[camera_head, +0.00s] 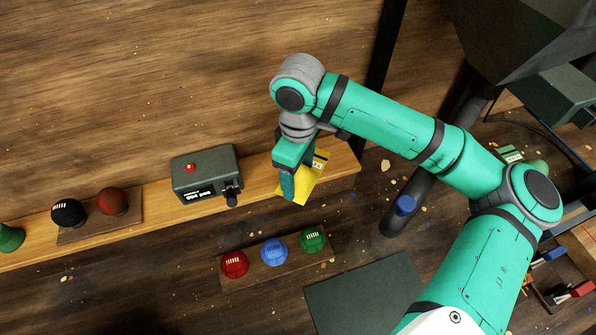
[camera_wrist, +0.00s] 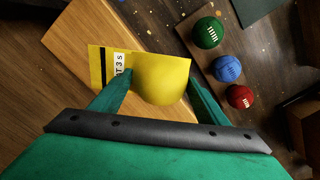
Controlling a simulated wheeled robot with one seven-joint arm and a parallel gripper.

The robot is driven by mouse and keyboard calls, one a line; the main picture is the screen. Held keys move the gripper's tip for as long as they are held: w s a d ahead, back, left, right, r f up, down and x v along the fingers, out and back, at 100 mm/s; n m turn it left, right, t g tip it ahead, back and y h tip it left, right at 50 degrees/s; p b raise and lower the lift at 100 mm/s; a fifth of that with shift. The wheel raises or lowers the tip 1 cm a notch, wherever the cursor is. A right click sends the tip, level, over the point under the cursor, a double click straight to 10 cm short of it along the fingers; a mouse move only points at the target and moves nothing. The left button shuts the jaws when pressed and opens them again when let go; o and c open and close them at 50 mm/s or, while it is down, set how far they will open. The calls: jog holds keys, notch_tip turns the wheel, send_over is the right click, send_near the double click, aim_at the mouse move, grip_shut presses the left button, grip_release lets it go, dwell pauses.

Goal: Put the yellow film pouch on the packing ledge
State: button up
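The yellow film pouch (camera_head: 311,184) has a flat part with a black stripe and a white label, and a rounded bulge, seen in the wrist view (camera_wrist: 162,78). My gripper (camera_head: 289,186) points down at it. In the wrist view, my gripper (camera_wrist: 160,78) has its fingertips against both sides of the bulge, so it looks shut on the pouch. The pouch overlaps the front edge of the light wooden ledge (camera_head: 343,160) near its right end and appears to be above it. The gripper hides part of the pouch in the head view.
A dark green device (camera_head: 205,172) with a red button stands on the ledge left of my gripper. Black (camera_head: 68,213) and red-brown (camera_head: 112,201) balls sit further left. Red (camera_head: 234,264), blue (camera_head: 274,252) and green (camera_head: 313,239) balls sit on a board in front. The ledge's right end is bare.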

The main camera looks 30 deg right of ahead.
dwell(0.3)
notch_tip(320, 180, up, 12)
jog(key=shift+r, duration=0.2)
dwell(0.4)
dwell(0.3)
